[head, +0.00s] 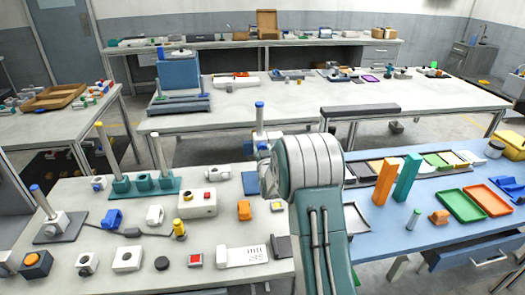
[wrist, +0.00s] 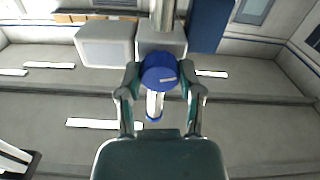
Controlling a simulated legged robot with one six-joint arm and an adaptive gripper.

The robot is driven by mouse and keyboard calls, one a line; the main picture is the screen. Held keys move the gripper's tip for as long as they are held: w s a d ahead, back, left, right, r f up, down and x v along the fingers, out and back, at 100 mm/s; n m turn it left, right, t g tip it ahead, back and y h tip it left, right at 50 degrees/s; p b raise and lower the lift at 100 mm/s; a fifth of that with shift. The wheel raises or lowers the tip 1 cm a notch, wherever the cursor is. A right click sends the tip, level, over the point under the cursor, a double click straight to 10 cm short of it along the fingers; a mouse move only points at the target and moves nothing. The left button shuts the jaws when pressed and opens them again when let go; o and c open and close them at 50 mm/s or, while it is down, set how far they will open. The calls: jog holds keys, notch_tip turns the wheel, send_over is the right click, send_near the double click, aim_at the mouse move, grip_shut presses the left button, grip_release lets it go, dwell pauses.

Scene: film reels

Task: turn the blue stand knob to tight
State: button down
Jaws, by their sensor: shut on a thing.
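The blue stand knob (wrist: 160,70) is in the middle of the wrist view, a round blue disc with a short white mark on its face. My gripper (wrist: 161,80) has one finger on each side of it and is shut on it. Behind the knob are a grey block (wrist: 163,40) and an upright post (wrist: 165,13). A white rod with a blue end (wrist: 154,106) shows below the knob. In the head view, a blue-capped post (head: 259,115) stands just left of my arm; a blue part beside its block shows partly (head: 264,147). My arm hides my gripper there.
A similar blue-topped stand (head: 42,203) is at the far left. A white box with a red button (head: 196,204) and an orange piece (head: 244,210) lie left of my arm.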

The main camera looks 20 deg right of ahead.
jog(key=m, duration=0.9)
jog(key=shift+w+m, duration=0.1)
jog(key=shift+m, duration=0.2)
dwell(0.4)
jog(key=shift+c, duration=1.3)
grip_release()
jog(key=v, duration=1.2)
